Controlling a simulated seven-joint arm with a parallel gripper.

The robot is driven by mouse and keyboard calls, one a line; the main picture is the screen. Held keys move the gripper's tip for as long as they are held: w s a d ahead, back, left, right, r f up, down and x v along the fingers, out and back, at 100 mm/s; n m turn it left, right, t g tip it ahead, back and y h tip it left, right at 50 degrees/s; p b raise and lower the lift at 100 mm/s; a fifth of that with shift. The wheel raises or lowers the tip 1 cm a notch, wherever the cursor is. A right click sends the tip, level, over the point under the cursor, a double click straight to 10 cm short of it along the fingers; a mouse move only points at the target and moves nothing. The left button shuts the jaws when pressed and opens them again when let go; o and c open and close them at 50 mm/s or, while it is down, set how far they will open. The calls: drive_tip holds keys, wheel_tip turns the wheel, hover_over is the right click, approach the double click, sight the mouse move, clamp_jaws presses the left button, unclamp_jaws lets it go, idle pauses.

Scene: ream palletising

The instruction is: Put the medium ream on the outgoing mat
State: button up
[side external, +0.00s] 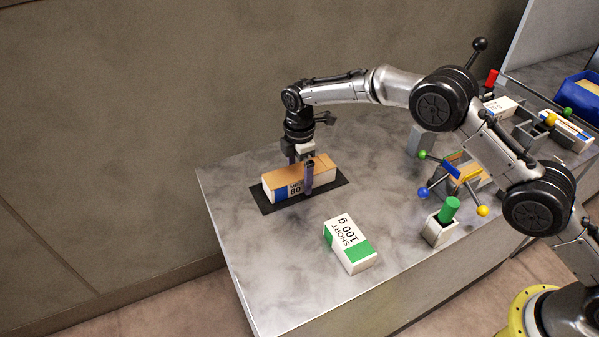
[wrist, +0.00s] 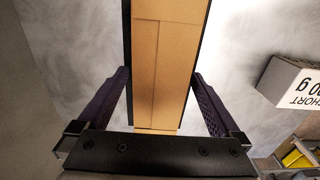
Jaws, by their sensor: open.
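A ream with a tan top, white sides and a blue band (side external: 279,188) lies flat on the black mat (side external: 335,183) near the table's far left. Its label is partly hidden and I cannot read its size word; it is likely the medium ream. My gripper (side external: 303,176) points down over it, open, with one finger on each side. In the wrist view, the ream's tan top (wrist: 163,60) runs between the two fingers of my gripper (wrist: 160,76), with a visible gap on both sides.
A white ream with green bands marked SHORT 100 g (side external: 350,243) lies nearer the front. A grey holder with a green-topped piece (side external: 441,229) and a rod frame with coloured balls (side external: 455,177) stand to the right. A blue bin (side external: 582,88) is far right. The table's left front is clear.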

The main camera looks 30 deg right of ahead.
sight(300, 171)
wheel_tip(300, 171, up, 12)
drive_tip(key=shift+r, duration=0.2)
idle(0.4)
drive_tip(key=s+d+r+m+t, duration=0.3)
drive_tip(key=s+d+r+m, duration=0.5)
drive_tip(key=s+d+r, duration=0.85)
drive_tip(key=s+d+f+m+t, duration=0.1)
drive_tip(key=s+m, duration=0.2)
drive_tip(key=s, duration=0.5)
drive_tip(key=s+d+f+m, duration=0.2)
drive_tip(key=s+m, duration=0.1)
drive_tip(key=s, duration=0.4)
drive_tip(key=s+d+f+m+t, duration=0.1)
drive_tip(key=s+m, duration=0.3)
drive_tip(key=s, duration=0.4)
drive_tip(key=shift+s+d+f+t, duration=0.15)
drive_tip(key=shift+s+d+t, duration=0.15)
drive_tip(key=shift+d, duration=0.45)
